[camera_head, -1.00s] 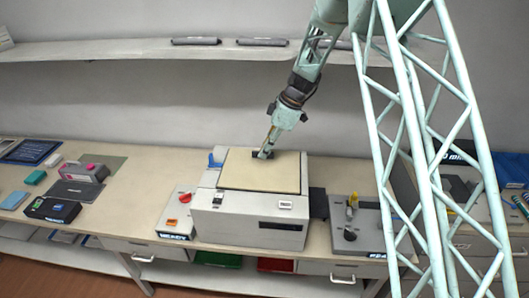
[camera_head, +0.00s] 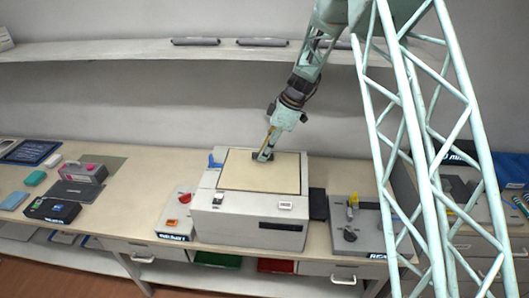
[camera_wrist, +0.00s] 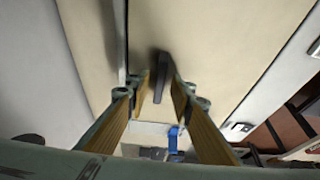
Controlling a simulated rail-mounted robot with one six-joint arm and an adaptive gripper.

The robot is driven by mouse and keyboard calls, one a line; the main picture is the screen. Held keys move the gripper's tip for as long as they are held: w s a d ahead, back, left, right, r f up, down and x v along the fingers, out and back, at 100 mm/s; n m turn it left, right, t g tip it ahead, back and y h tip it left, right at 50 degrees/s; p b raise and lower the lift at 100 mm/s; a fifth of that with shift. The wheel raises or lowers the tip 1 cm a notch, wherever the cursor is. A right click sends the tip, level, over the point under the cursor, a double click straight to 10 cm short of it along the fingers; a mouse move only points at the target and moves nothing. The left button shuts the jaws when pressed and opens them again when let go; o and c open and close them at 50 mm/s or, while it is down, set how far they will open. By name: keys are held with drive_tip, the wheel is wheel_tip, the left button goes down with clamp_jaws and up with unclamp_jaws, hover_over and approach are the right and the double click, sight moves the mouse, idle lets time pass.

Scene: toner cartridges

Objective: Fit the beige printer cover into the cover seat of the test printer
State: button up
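The beige printer cover (camera_head: 248,176) lies flat in the top of the grey test printer (camera_head: 245,212), with the printer's rim showing around it. In the wrist view the cover (camera_wrist: 225,45) fills the middle, with a dark upright handle (camera_wrist: 162,72) on it. My gripper (camera_head: 264,156) is low over the cover's rear middle. Its fingers (camera_wrist: 161,86) stand on either side of the handle, with a narrow gap showing on both sides, so it looks open. The cover's edge under the gripper is partly hidden.
A blue latch-like part (camera_head: 215,160) stands at the printer's left rear corner. A grey fixture (camera_head: 360,225) with a yellow part is on the right, and a station with red parts (camera_head: 180,215) on the left. A pink-and-grey cartridge (camera_head: 85,172) lies further left. A wall shelf (camera_head: 130,52) runs behind.

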drive_tip(key=shift+r+p, duration=0.45)
drive_tip(key=shift+p, duration=0.2)
drive_tip(key=shift+r+p, duration=0.25)
drive_tip(key=shift+p, duration=0.2)
drive_tip(key=b+v, duration=0.1)
drive_tip(key=v, duration=1)
drive_tip(key=shift+d+r+b, duration=0.25)
drive_tip(key=shift+r+b, duration=0.05)
drive_tip(key=shift+b, duration=0.1)
